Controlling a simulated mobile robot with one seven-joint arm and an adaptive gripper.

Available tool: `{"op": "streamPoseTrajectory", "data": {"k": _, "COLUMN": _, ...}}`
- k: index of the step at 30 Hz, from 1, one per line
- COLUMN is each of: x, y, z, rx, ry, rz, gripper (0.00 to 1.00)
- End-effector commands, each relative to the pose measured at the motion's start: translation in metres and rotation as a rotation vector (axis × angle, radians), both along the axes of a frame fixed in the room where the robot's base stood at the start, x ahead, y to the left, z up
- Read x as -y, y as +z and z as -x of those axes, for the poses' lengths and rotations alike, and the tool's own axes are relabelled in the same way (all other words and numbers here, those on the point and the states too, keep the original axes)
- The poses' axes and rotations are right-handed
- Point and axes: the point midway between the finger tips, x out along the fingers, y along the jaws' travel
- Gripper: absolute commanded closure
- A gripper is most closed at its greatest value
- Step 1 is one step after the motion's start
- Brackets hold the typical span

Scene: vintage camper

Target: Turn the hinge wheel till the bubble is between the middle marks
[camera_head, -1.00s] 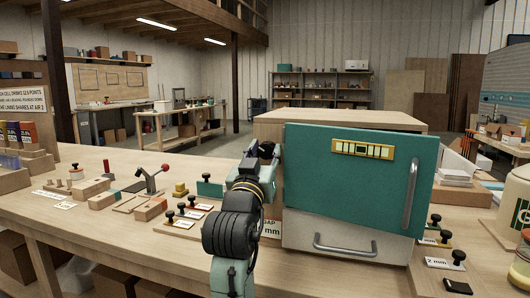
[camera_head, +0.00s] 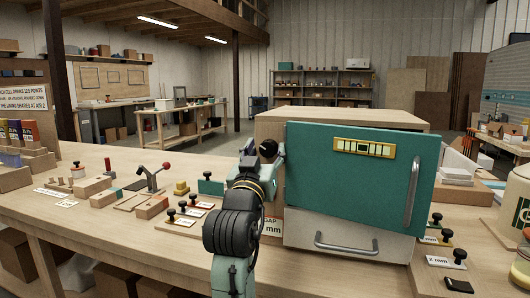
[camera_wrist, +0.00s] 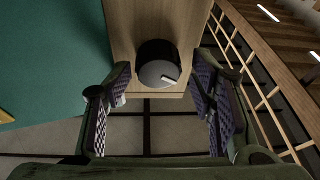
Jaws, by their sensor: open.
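The teal door (camera_head: 345,195) hangs on the front of a wooden cabinet, tilted slightly down to the right. A yellow-framed bubble level (camera_head: 363,148) is on it; the bubble's place between the marks is too small to tell. The hinge wheel (camera_wrist: 158,65) is a dark round knob with a white mark, on the cabinet's wooden side. In the head view the dark wheel (camera_head: 268,148) shows beside the door's upper left corner. My gripper (camera_wrist: 161,82) is open, its fingers on either side of the wheel with gaps visible; in the head view my arm hides much of it.
A drawer front (camera_head: 345,248) with a handle sits below the door. Several dark-knobbed gauge pieces (camera_head: 183,212) stand left of my arm, others (camera_head: 445,240) right of the cabinet. A red-knobbed lever clamp (camera_head: 152,178) stands farther left. A cream canister (camera_head: 515,208) is at the right edge.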

Motion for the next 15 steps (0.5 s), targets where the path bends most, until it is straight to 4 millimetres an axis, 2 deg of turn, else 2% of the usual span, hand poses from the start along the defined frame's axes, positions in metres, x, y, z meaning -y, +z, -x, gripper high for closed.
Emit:
{"op": "streamPoseTrajectory", "data": {"k": 5, "x": -0.003, "y": -0.004, "z": 0.014, "rx": 0.002, "ry": -0.002, "rz": 0.0, "gripper": 0.48}}
{"op": "streamPoseTrajectory", "data": {"k": 15, "x": -0.016, "y": -0.02, "z": 0.06, "rx": 0.0, "ry": 0.001, "rz": 0.0, "gripper": 0.48}}
